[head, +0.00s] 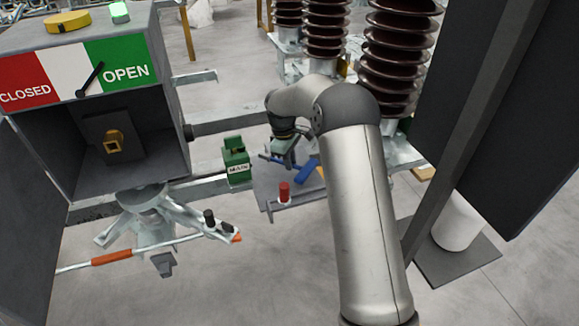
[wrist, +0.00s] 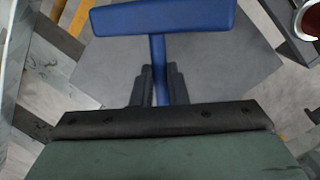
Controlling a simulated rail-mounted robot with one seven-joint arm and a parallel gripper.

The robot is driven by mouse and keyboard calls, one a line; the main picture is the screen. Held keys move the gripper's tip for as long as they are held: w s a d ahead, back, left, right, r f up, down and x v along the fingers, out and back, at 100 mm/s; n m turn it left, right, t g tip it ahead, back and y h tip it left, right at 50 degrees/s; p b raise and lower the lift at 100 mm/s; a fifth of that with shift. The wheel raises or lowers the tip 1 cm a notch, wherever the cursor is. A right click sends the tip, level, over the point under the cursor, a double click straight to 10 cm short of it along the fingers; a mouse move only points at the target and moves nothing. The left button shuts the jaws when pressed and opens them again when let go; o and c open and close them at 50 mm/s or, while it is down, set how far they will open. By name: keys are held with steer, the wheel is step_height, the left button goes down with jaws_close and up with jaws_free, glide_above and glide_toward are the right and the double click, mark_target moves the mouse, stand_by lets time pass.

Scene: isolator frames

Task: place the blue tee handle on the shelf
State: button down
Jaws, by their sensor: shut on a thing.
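The blue tee handle (head: 307,171) shows as a short blue bar over the shelf in the head view. In the wrist view the tee handle (wrist: 165,18) has its crossbar ahead of my gripper (wrist: 158,88) and its stem running back between the two dark fingers. My gripper (head: 290,163) is shut on the stem. The shelf (head: 262,187) is a flat grey plate; it also fills the background of the wrist view (wrist: 225,75). I cannot tell whether the handle touches the shelf or hangs just above it.
A red cylinder (head: 285,192) stands at the shelf's front edge. A switch box (head: 90,110) with CLOSED and OPEN labels is at left, with an orange-banded rod (head: 112,258) below. Brown ribbed insulators (head: 400,55) rise behind.

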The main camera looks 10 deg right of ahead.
step_height(320, 180, down, 3)
steer(key=shift+w+f, duration=0.1)
steer(key=c, duration=1.4)
jaws_free()
steer(key=shift+c, duration=0.2)
step_height(320, 180, up, 12)
steer(key=a, duration=0.2)
steer(key=s+r+m, duration=0.2)
steer(key=s+r, duration=0.1)
steer(key=s, duration=0.6)
steer(key=s+r+m, duration=0.2)
steer(key=s+r, duration=0.1)
steer(key=s, duration=0.5)
steer(key=s+f+m+y, duration=0.1)
steer(key=s+f+m, duration=0.1)
steer(key=s, duration=0.9)
steer(key=s+d+f+m, duration=0.1)
steer(key=s+m, duration=0.3)
steer(key=s, duration=0.8)
steer(key=shift+s+d+f+y, duration=0.2)
steer(key=shift+f+y, duration=0.2)
steer(key=shift+f, duration=0.2)
